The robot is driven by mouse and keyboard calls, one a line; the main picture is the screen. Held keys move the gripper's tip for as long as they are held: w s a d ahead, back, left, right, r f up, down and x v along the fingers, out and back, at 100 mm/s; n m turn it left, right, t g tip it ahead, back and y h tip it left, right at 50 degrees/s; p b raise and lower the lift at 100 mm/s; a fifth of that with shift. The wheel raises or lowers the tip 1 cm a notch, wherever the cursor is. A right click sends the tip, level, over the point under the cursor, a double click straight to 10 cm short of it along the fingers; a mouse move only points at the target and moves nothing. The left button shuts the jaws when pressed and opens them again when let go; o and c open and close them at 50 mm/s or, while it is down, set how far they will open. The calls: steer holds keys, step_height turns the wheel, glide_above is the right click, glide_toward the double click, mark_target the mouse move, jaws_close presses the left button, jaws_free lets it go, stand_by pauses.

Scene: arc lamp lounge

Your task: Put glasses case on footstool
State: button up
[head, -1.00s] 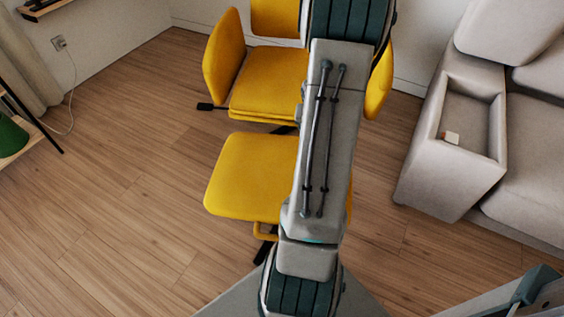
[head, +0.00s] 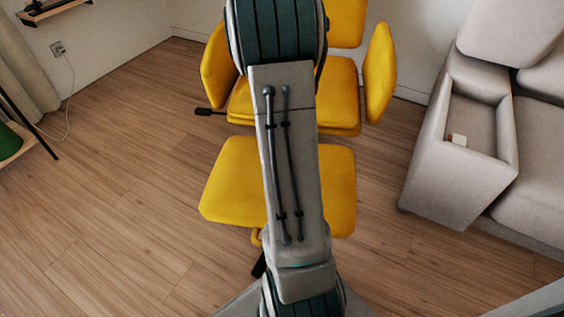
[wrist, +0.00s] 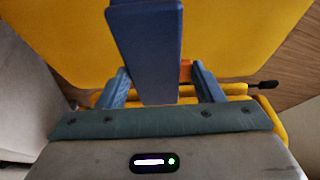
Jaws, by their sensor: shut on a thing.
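The glasses case (wrist: 148,50) is a long, dark blue, tapered box in the wrist view. My gripper (wrist: 162,78) is shut on it, with a blue finger on either side. The footstool (head: 228,182) has a yellow cushioned top and stands in front of the yellow chair. Its top also fills the upper wrist view (wrist: 60,25), behind the case. The case appears over the footstool, but I cannot tell how high above it. In the head view my arm covers the middle of the footstool, and the gripper and case are hidden.
The yellow armchair (head: 380,72) stands just beyond the footstool, with a black lever (head: 203,111) at its left. Wood floor (head: 120,190) is clear at left.

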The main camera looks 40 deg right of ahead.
steer(key=shift+f+b, duration=0.85)
steer(key=shift+f, duration=0.95)
steer(key=shift+f, duration=0.15)
steer(key=o, duration=1)
steer(key=p+v, duration=0.4)
steer(key=v, duration=0.8)
steer(key=shift+w+d+p, duration=0.1)
steer(key=shift+w+p, duration=0.05)
steer(key=shift+p, duration=0.15)
steer(key=s+a+r+n+y, duration=0.1)
steer(key=s+a+r+n, duration=0.2)
steer(key=a, duration=0.4)
steer(key=s+a+r+n+g+y, duration=0.1)
steer(key=s+a+r+n, duration=0.2)
steer(key=a, duration=0.5)
steer(key=s+a+r+n+g+y, duration=0.1)
steer(key=s+a+r+n, duration=0.2)
steer(key=a, duration=0.5)
steer(key=shift+s+r+n, duration=0.4)
steer(key=shift+s+r, duration=0.35)
steer(key=shift+r, duration=0.2)
